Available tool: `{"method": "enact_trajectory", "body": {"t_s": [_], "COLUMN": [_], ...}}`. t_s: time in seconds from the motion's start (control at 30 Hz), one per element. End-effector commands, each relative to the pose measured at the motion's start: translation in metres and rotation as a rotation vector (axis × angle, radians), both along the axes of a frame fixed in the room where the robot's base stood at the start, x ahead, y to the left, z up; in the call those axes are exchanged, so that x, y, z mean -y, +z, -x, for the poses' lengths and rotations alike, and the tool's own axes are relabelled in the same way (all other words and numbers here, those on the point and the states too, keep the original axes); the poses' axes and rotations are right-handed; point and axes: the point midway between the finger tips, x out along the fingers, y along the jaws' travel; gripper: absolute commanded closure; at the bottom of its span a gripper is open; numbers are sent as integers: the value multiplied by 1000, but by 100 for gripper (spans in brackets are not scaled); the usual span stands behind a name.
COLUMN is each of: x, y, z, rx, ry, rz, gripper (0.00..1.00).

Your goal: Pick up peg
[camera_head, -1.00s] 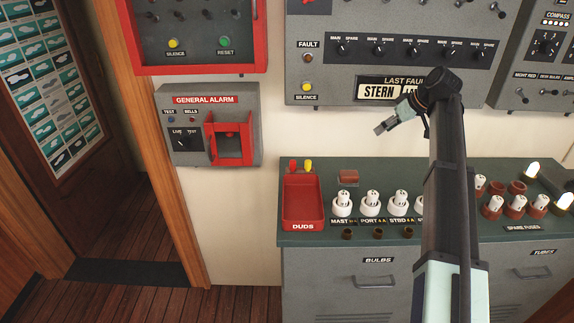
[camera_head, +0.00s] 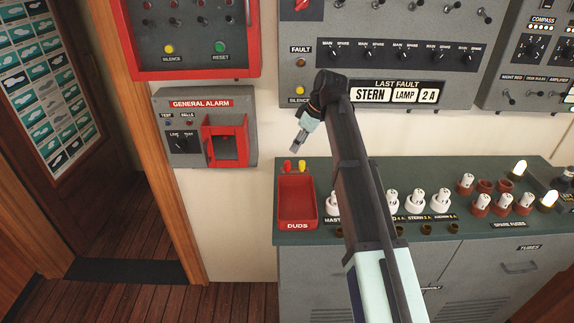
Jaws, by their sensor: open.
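Two small pegs stand side by side at the back edge of the red DUDS tray (camera_head: 297,222) on the green counter: a red peg (camera_head: 288,166) at left and a yellow peg (camera_head: 303,167) at right. The task does not say which peg. My gripper (camera_head: 296,147) is open and points down and left. In the picture it is just above the two pegs, apart from them, with nothing visible between its fingers. I cannot tell its exact height or depth over them.
White fuses (camera_head: 415,201) stand in a row on the counter (camera_head: 480,226), partly behind my arm. Red-based spare fuses (camera_head: 504,204) and a lit bulb (camera_head: 518,168) stand at right. The general alarm box (camera_head: 208,128) and fault panel (camera_head: 300,70) are on the wall behind.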

Motion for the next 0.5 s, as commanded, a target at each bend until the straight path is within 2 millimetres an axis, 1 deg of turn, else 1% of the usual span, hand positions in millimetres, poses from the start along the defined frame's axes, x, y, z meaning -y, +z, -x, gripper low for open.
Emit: {"method": "enact_trajectory", "body": {"t_s": [0.03,0.1,0.2,0.33,0.5], "x": [-4,-9,-14,-18,-20], "y": [-9,-20,-34,-45,-50], "z": [0,-2,-5,-7,-7], "rx": [-3,-3,-2,0,0], "ry": [1,1,1,-1,-1], "rz": [1,0,-1,0,-1], "gripper": [48,48,48,48,48]}}
